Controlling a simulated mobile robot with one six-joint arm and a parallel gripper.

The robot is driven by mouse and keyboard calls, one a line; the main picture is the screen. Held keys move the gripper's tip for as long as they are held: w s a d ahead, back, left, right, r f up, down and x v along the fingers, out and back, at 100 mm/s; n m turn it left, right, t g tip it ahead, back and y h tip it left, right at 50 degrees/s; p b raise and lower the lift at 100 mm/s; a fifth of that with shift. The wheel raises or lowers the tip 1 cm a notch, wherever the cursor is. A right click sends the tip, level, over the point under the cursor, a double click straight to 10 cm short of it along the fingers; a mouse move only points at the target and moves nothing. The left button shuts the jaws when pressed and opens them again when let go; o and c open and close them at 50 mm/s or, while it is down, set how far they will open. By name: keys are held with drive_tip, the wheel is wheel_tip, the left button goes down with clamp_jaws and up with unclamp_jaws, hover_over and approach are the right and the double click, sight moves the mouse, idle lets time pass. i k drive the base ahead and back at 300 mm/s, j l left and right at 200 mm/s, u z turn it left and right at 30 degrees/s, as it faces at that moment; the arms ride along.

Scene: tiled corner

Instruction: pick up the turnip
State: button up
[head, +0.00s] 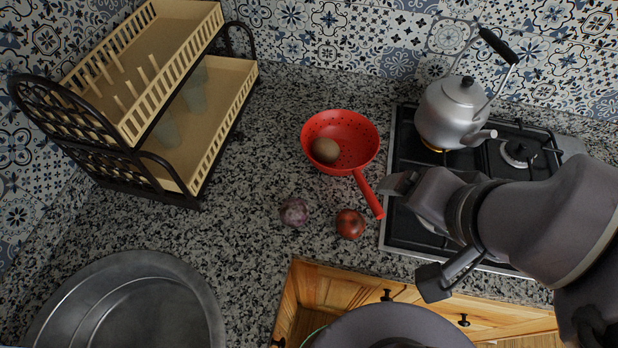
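The turnip (294,212) appears to be the small round purple and whitish thing lying on the speckled granite counter, in the middle of the head view. My gripper (397,183) is to the right of it and apart from it, near the left edge of the stove and the red handle's end. I see the gripper from the side, so its opening is hidden. Nothing shows clearly between its fingers.
A red round fruit or vegetable (350,224) sits right of the turnip. A red colander (340,128) holding a brown round thing (325,150) stands behind. A kettle (455,110) is on the stove (400,235). A dish rack (190,130) and metal sink (130,310) are left.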

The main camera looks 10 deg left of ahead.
sight(294, 212)
drive_tip(key=k+u, duration=0.2)
drive_tip(key=u, duration=0.25)
drive_tip(key=k+j+u, duration=0.1)
drive_tip(key=u, duration=0.4)
drive_tip(key=k, duration=0.05)
